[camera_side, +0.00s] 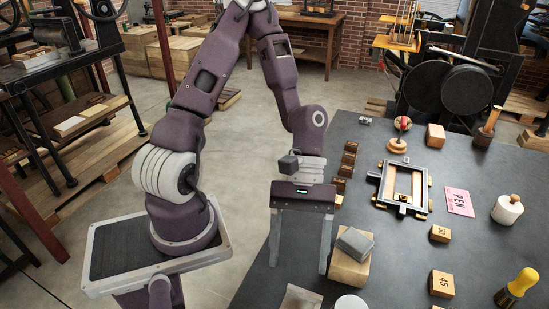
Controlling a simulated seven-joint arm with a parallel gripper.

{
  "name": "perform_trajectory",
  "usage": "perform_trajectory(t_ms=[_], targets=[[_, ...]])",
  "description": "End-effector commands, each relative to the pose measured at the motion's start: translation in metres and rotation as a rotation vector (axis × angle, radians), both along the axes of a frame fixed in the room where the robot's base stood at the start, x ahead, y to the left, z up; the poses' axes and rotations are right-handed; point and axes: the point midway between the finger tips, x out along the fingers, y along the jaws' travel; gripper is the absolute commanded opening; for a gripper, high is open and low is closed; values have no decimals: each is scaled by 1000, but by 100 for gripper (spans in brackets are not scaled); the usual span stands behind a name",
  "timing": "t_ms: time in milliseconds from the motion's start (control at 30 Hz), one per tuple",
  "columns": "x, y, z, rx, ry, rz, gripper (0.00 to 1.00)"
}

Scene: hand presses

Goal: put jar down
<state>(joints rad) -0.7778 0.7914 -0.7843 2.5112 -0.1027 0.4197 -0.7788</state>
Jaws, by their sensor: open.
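My gripper (298,266) is open above the left part of the dark table (385,275), its two long grey fingers pointing down and wide apart. Nothing shows between the fingers. A white round container with a wooden knob on top (507,211) stands upright at the right of the table, far from my gripper; it may be the jar. A white round top (351,302) is cut off by the bottom edge of the picture, near the right finger; I cannot tell whether it is a jar.
A wooden block with grey plates (351,257) stands just right of the right finger. A framed press bed (403,188), a pink card (459,201), numbered wooden blocks (441,284) and a yellow-handled tool (518,285) lie farther right. Small brown blocks (347,160) line the left edge.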

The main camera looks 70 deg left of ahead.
Motion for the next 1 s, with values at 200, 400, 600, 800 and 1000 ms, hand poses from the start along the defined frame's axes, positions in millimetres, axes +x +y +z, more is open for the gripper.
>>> perform_trajectory(t_ms=[200, 400, 600, 800, 1000], targets=[[8, 58, 44, 390, -359, -401, 69], [-3, 74, 134, 592, -753, -669, 69], [-29, 75, 181, 626, -1008, -787, 69], [-34, 76, 186, 626, -1044, -804, 69], [-34, 76, 186, 627, -1042, -801, 69]])
